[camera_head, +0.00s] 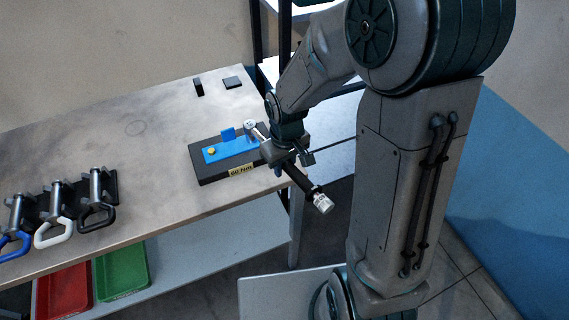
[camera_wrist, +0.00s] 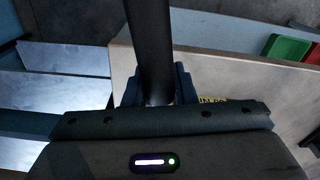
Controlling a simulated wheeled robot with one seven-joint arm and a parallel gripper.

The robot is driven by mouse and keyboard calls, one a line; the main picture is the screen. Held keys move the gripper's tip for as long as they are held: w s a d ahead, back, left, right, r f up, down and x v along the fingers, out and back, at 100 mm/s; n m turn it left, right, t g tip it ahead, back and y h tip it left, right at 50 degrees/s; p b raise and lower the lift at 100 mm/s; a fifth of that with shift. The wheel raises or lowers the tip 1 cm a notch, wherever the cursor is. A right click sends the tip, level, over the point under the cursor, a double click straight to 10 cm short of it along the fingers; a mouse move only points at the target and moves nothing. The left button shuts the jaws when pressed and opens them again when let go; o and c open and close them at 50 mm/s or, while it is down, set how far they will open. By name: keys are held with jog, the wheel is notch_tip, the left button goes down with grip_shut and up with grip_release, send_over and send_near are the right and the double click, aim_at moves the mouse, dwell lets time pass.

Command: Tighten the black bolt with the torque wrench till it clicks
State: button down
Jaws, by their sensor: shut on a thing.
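My gripper (camera_head: 282,152) is shut on the torque wrench (camera_head: 303,181), a dark-handled tool with a silver end that points down and right, past the bench edge. In the wrist view the wrench's dark shaft (camera_wrist: 153,50) runs up from between the jaws (camera_wrist: 155,90). The wrench's round silver head (camera_head: 250,126) is over the right part of a blue plate (camera_head: 222,151) on a dark block with a yellow label (camera_head: 241,170). A yellow bolt (camera_head: 212,152) shows at the plate's left. The black bolt is not visible; I cannot tell whether the head sits on it.
Several tools with blue, white and black loop handles (camera_head: 97,212) lie in a rack at the bench's left. Two small dark blocks (camera_head: 198,87) stand at the back. Red (camera_head: 64,290) and green (camera_head: 122,270) trays are below. The bench (camera_head: 150,190) middle is clear.

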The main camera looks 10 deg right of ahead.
jog(key=shift+r+p, duration=1.75)
jog(key=shift+r, duration=0.7)
